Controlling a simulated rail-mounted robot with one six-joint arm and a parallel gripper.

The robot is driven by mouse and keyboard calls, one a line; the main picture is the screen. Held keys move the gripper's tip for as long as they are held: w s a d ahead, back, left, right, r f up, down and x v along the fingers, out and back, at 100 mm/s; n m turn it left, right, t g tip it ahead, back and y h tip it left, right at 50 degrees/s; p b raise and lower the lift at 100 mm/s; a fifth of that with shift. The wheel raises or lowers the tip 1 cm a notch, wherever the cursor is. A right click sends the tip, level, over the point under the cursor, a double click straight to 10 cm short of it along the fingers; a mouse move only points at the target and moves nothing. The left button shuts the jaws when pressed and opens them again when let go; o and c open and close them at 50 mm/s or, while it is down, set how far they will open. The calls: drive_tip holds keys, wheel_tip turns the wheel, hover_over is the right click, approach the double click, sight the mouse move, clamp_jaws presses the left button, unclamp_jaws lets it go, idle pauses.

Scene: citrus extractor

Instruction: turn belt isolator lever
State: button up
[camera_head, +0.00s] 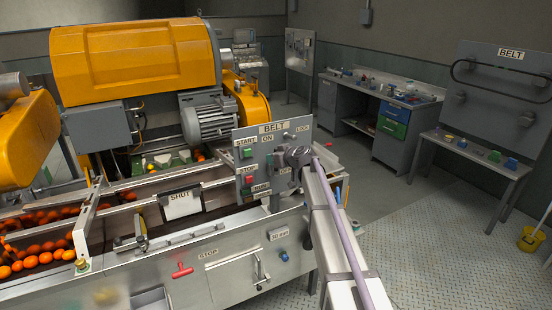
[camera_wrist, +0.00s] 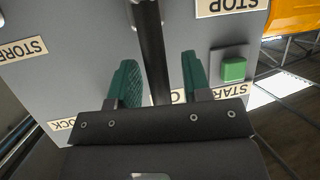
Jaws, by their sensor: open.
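The grey BELT panel (camera_head: 262,160) stands at the middle of the head view, with START, STOP, ON, OFF and LOCK labels. My gripper (camera_head: 296,157) is in front of its right half and hides most of the isolator lever there. In the wrist view, which shows the panel upside down, the isolator lever (camera_wrist: 152,45) is a dark bar running between the green fingers of my gripper (camera_wrist: 161,75). The fingers are open, one on each side of the lever, with a visible gap on both sides. The lever's near end is hidden behind the gripper body.
A green START button (camera_wrist: 233,69) sits close beside one finger. Below the panel are a conveyor with oranges (camera_head: 40,260), a SHUT plate (camera_head: 182,204) and a red T-handle (camera_head: 182,271).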

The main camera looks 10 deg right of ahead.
drive_tip(key=p+v, duration=0.4)
drive_tip(key=v, duration=0.6)
drive_tip(key=shift+s+d, duration=0.15)
drive_tip(key=shift+s, duration=0.2)
drive_tip(key=s+a+f+m+g+h+b, duration=0.1)
drive_tip(key=s+f, duration=0.5)
drive_tip(key=s, duration=0.6)
drive_tip(key=s+a+f+m+g+h+b, duration=0.2)
drive_tip(key=s+a+f+g+h+b, duration=0.1)
drive_tip(key=s, duration=1)
drive_tip(key=s+a+f+m+g+h+b, duration=0.1)
drive_tip(key=s+a+f+g+b, duration=0.3)
drive_tip(key=s+f+g, duration=0.4)
drive_tip(key=s+f+m, duration=0.1)
drive_tip(key=s+f, duration=0.1)
drive_tip(key=s, duration=0.2)
drive_tip(key=shift+s+a+h+b, duration=0.35)
drive_tip(key=shift+h+b, duration=0.05)
